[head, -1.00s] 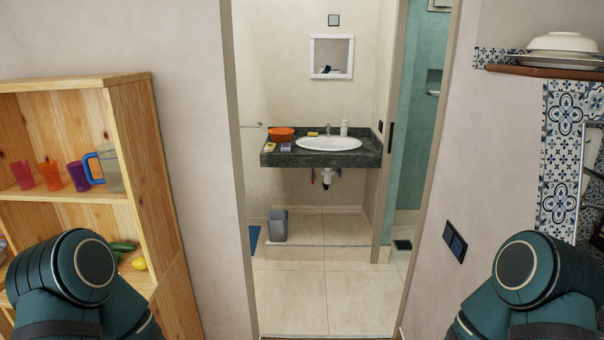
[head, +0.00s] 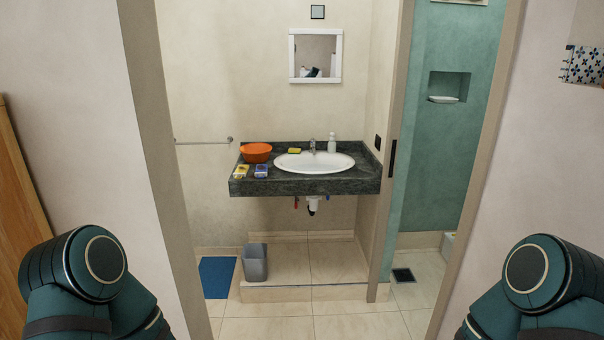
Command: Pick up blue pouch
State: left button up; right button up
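A small blue pouch (head: 261,171) lies near the front edge of the dark stone counter (head: 310,186), left of the white sink. A yellow packet (head: 241,171) lies just to its left. The counter is on the far side of a doorway, well out in front of me. Only upper parts of my two arms show, at the bottom left and bottom right corners. Neither gripper is in the picture.
The doorway frame stands close on the left (head: 160,150) and right (head: 480,170). An orange bowl (head: 256,152), a yellow sponge (head: 294,150) and a soap bottle (head: 332,143) stand on the counter. Below are a raised tiled step (head: 315,293), a grey bin (head: 255,263) and a blue mat (head: 217,276).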

aim_at(260, 170)
jog(key=i, duration=0.55)
jog(key=i+j+z, duration=0.15)
jog(key=i, duration=1)
jog(key=i+j+z, duration=0.1)
jog(key=i, duration=0.45)
jog(key=i+j+z, duration=0.1)
jog(key=i+j, duration=0.15)
jog(key=i, duration=0.3)
jog(key=i+j+z, duration=0.1)
jog(key=i+j, duration=0.45)
jog(key=i, duration=0.05)
